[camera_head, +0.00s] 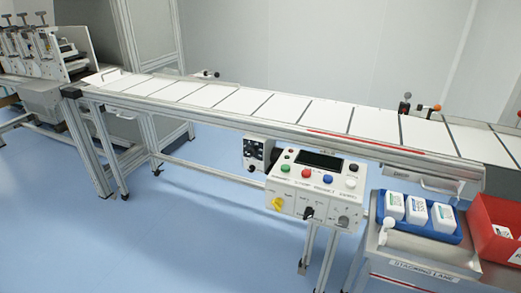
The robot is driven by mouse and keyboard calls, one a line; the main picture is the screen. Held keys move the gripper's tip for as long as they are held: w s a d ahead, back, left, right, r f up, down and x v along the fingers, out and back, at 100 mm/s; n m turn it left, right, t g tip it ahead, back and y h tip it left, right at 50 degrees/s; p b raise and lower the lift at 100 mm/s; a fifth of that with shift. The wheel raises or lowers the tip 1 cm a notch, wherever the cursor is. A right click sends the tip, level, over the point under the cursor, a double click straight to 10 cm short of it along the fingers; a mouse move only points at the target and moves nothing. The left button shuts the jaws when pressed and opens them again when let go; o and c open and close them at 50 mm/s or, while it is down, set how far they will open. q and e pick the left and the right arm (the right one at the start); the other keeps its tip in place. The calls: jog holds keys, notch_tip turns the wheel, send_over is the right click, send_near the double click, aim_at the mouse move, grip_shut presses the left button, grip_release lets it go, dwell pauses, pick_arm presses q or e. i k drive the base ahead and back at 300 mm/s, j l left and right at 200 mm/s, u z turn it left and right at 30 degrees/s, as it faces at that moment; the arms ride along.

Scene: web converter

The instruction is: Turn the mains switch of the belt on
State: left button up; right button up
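The belt (280,106) runs across the view from upper left to lower right, with white panels split by dark lines. A white control box (322,172) hangs at its front, with a dark display (320,159) and red, green, blue and black buttons. On its lower front are a yellow rotary knob (278,204), a black rotary knob (308,213) and a grey round part (343,221). A smaller box (259,153) with dark dials sits to its left. The labels are too small to read, so I cannot tell which is the mains switch. Neither gripper shows.
A metal stacking table (415,245) at lower right holds a blue tray (432,237) with white bottles and a red bin (492,262). A machine (40,55) stands at far left. The blue floor (180,235) before the belt is clear.

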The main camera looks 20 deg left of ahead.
aim_at(252, 168)
jog(key=i+j, duration=0.15)
jog(key=j, duration=0.2)
jog(key=i+j, duration=0.15)
jog(key=j, duration=0.25)
jog(key=i+j, duration=0.15)
jog(key=j, duration=0.2)
jog(key=i+j, duration=0.1)
jog(key=j, duration=0.3)
jog(key=i+j, duration=0.15)
jog(key=j, duration=0.2)
jog(key=i+j, duration=0.15)
jog(key=j, duration=0.25)
jog(key=i+j, duration=0.15)
jog(key=j, duration=0.2)
jog(key=i+j, duration=0.15)
jog(key=j, duration=0.25)
jog(key=z, duration=0.05)
